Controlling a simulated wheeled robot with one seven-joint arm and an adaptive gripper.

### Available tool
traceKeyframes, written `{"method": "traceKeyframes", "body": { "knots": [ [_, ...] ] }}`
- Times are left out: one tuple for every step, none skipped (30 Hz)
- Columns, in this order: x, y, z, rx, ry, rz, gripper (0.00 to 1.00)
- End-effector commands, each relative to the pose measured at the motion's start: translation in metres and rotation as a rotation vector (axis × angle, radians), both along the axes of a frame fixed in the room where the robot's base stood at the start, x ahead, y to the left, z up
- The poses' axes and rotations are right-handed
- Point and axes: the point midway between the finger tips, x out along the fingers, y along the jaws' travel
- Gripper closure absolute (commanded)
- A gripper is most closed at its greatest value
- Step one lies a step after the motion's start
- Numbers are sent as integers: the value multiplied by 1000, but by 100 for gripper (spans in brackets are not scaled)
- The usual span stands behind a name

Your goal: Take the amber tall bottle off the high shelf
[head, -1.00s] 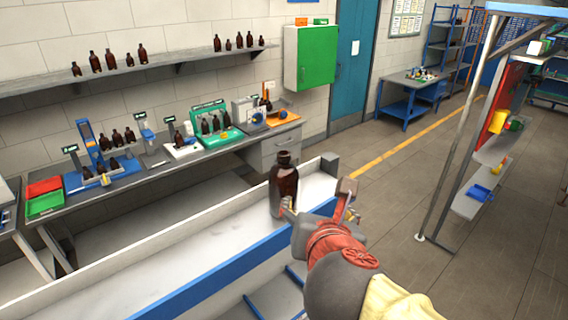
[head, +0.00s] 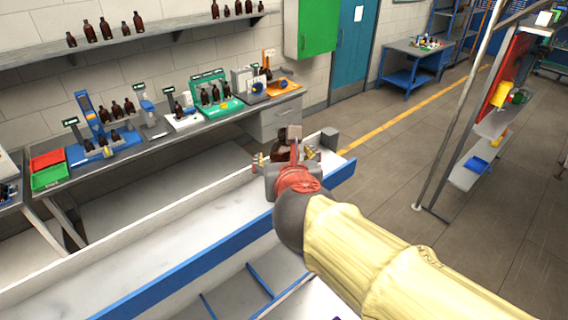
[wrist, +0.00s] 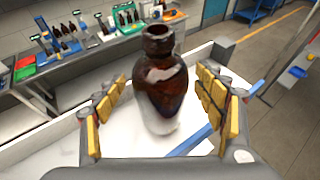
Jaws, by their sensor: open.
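The amber tall bottle (wrist: 162,85) stands upright on a white shelf surface (head: 190,245) with a blue front edge. In the head view the bottle (head: 281,147) is mostly hidden behind my gripper (head: 288,160); only its neck and shoulder show. In the wrist view my gripper (wrist: 160,110) is open, with one yellow-padded finger on each side of the bottle. A gap shows between the bottle and each finger, so it is not gripped.
A grey workbench (head: 150,150) with trays and small amber bottles stands along the wall behind. A wall shelf (head: 150,38) holds more bottles. A green cabinet (head: 312,28) hangs near a blue door (head: 350,50). A slanted rack (head: 490,140) stands at the right.

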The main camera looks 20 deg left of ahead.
Motion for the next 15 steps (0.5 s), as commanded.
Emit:
{"method": "traceKeyframes", "body": {
  "knots": [
    [2, 1, -1, 0, 0, 0, 30],
    [2, 1, -1, 1, 0, 0, 30],
    [2, 1, -1, 1, 0, 0, 30],
    [2, 1, -1, 1, 0, 0, 30],
    [2, 1, -1, 1, 0, 0, 30],
    [2, 1, 0, 1, 0, 0, 30],
    [2, 1, 0, 1, 0, 0, 30],
    [2, 1, -1, 1, 0, 0, 30],
    [2, 1, -1, 1, 0, 0, 33],
    [2, 1, -1, 1, 0, 0, 34],
    [2, 1, -1, 1, 0, 0, 36],
    [2, 1, -1, 1, 0, 0, 38],
    [2, 1, -1, 1, 0, 0, 40],
    [2, 1, -1, 1, 0, 0, 42],
    [2, 1, -1, 1, 0, 0, 44]
  ]
}}
